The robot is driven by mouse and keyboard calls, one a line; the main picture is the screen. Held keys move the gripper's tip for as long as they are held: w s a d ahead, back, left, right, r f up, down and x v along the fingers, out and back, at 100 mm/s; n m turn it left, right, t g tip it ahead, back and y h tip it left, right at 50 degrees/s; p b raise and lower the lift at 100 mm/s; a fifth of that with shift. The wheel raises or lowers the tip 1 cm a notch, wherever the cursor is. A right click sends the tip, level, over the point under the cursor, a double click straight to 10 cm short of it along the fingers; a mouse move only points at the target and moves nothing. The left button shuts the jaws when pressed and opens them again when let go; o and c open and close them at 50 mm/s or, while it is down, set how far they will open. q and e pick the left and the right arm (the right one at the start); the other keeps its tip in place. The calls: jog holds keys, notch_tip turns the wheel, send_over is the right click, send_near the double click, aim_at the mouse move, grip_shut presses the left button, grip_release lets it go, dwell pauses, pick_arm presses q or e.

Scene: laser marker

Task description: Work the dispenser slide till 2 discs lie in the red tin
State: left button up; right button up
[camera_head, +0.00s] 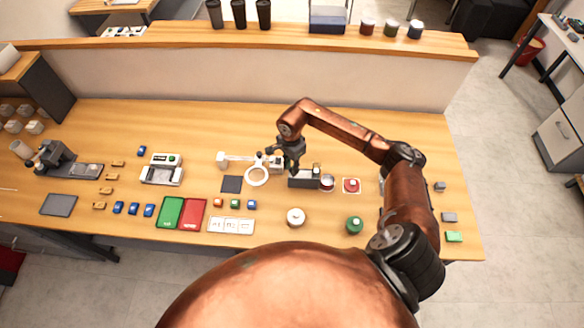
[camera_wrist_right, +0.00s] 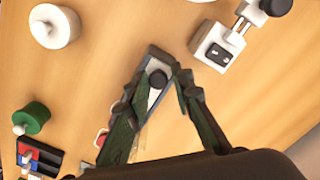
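The dispenser appears to be the dark grey block (camera_head: 304,181) in the middle of the table; in the wrist view it is a long dark body with a pale strip and a black knob (camera_wrist_right: 158,78). A small round tin (camera_head: 327,183) stands at its right end; its contents are too small to tell. A red round piece with a pale knob (camera_head: 351,185) sits on a square pad to the right. My right gripper (camera_head: 291,166) is by the dispenser's left end; in the wrist view its fingers (camera_wrist_right: 155,88) are apart around the knob end. Contact is unclear. My left gripper is out of view.
A white ring stand (camera_head: 257,176) is close left of the gripper. A white knobbed pot (camera_head: 295,217) and a green one (camera_head: 354,226) stand in front. Green and red trays (camera_head: 192,213) lie further left. A raised shelf (camera_head: 180,36) runs along the back.

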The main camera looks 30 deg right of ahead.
jog(key=shift+o, duration=0.3)
notch_tip(320, 180, up, 12)
dwell(0.6)
dwell(0.7)
